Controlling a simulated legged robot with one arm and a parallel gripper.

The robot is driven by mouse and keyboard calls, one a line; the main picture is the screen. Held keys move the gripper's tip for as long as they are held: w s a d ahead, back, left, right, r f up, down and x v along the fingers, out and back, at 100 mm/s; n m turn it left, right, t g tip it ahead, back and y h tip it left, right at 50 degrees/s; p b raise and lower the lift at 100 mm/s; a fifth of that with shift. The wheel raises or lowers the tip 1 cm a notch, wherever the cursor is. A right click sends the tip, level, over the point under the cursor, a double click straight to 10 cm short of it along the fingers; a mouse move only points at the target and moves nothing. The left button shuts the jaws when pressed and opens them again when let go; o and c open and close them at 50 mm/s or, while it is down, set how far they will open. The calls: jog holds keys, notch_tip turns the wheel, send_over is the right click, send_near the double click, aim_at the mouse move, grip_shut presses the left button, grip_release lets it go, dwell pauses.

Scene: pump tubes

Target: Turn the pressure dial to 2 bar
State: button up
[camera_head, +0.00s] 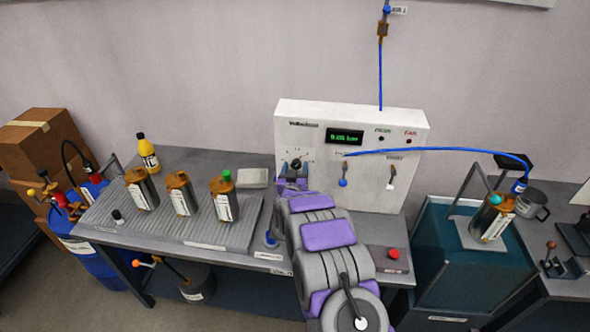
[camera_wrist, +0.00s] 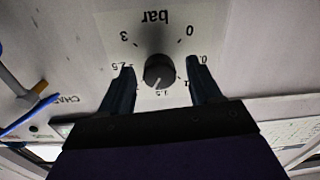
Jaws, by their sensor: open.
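The pressure dial is a round black knob on the white panel, seen in the wrist view (camera_wrist: 160,72) and the head view (camera_head: 296,163). The wrist view shows its scale upside down, marked "bar", running from 0 to 3. A faint pale mark on the knob points roughly toward the 1.5 side; its exact setting is hard to read. My gripper (camera_wrist: 160,65) is open, with one finger on each side of the knob and visible gaps between. In the head view my arm reaches up to the panel just below the dial. The green display (camera_head: 345,137) is too blurred to read surely.
Two toggle levers, blue (camera_head: 343,182) and white (camera_head: 390,184), sit right of the dial. Several canisters stand on a ribbed tray (camera_head: 205,238) at left. A red button (camera_head: 393,254) is at front right.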

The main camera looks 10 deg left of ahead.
jog(key=c, duration=1)
jog(key=shift+m+b, duration=0.6)
jog(key=shift+m, duration=0.9)
jog(key=shift+c, duration=0.2)
jog(key=o, duration=1)
jog(key=shift+o, duration=0.2)
jog(key=s+p, duration=0.2)
jog(key=s, duration=1.5)
jog(key=shift+s+a+f, duration=0.15)
jog(key=shift+s+f, duration=0.05)
